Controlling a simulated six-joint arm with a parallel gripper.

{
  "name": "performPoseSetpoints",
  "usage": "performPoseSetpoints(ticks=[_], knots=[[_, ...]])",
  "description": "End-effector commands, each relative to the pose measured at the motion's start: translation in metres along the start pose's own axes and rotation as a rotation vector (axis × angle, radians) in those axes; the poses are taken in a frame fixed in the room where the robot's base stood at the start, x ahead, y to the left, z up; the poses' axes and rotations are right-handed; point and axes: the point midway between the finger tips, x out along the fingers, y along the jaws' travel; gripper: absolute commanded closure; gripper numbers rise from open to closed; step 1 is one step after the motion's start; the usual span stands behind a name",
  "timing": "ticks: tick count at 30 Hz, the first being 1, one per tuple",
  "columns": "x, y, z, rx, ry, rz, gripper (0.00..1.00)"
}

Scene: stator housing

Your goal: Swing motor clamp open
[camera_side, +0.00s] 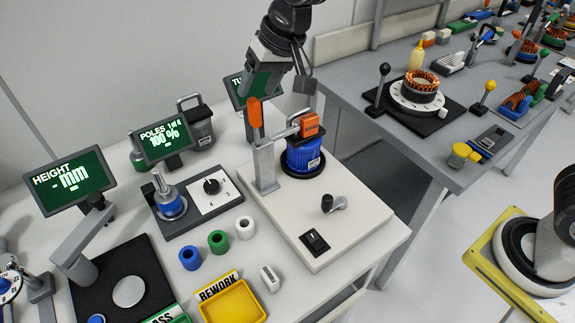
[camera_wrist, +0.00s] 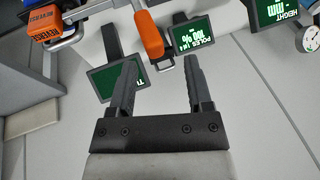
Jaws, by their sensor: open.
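The motor clamp (camera_side: 265,165) is a grey post with an upright orange handle (camera_side: 255,112); its metal arm reaches right, over the top of the blue motor (camera_side: 303,157). The motor stands upright in a black ring on the white fixture plate. My gripper (camera_side: 275,88) is open and empty, above and behind the clamp. In the wrist view, the orange handle (camera_wrist: 149,34) lies just beyond the gap between the fingertips of my gripper (camera_wrist: 160,62), apart from them as far as I can tell.
An orange block marked REVERSE (camera_side: 310,124) sits beside the clamp arm above the motor. A screen (camera_side: 240,90) stands behind my gripper. The plate carries a small crank (camera_side: 333,204) and a black switch (camera_side: 314,241). The POLES screen (camera_side: 165,139) stands to the left.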

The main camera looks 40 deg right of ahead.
Motion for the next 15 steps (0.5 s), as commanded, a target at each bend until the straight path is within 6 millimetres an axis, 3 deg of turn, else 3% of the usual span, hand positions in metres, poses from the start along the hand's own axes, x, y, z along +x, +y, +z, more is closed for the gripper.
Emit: performPoseSetpoints(ticks=[5,15], knots=[[-0.002,0.01,0.004,0.018,0.062,-0.028,0.35],[0.002,0.052,0.019,0.021,0.096,0.012,0.35]])
